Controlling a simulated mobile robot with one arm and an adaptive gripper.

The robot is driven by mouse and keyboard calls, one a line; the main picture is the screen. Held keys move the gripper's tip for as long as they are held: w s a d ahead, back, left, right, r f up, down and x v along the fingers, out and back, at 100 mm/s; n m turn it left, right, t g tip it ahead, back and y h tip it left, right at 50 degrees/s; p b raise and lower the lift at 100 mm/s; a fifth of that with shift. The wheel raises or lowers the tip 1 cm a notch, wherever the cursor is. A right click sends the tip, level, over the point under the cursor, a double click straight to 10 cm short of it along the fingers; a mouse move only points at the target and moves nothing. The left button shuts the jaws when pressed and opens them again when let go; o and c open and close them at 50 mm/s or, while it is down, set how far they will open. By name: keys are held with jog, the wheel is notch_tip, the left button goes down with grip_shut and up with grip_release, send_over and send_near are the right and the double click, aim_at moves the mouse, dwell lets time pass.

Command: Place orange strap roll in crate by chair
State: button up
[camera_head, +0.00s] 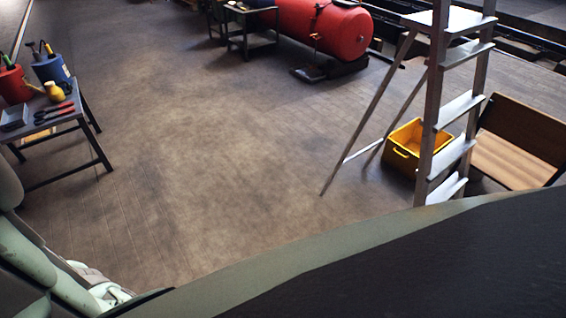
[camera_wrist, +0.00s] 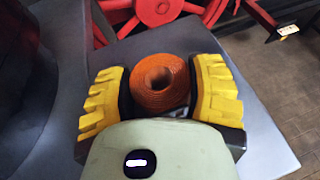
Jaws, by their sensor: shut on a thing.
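The orange strap roll (camera_wrist: 158,98) is between the two yellow ribbed fingers of my gripper (camera_wrist: 160,95) in the wrist view. The gripper is shut on it, and the hole of the roll faces the camera. A grey surface shows below the roll; I cannot tell whether they touch. In the head view a yellow crate (camera_head: 404,160) stands on the floor at the right, behind a stepladder. A wooden chair or bench (camera_head: 518,145) is just right of it. The gripper and the roll do not show in the head view.
The aluminium stepladder (camera_head: 440,120) stands in front of the crate's right side, its rear legs spread to the left. A table (camera_head: 62,117) with tools and buckets is at the left. A red tank (camera_head: 325,25) lies at the back. The middle floor is clear.

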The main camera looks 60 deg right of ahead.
jog(key=shift+w, duration=0.1)
jog(key=shift+f, duration=0.1)
jog(key=o, duration=1.2)
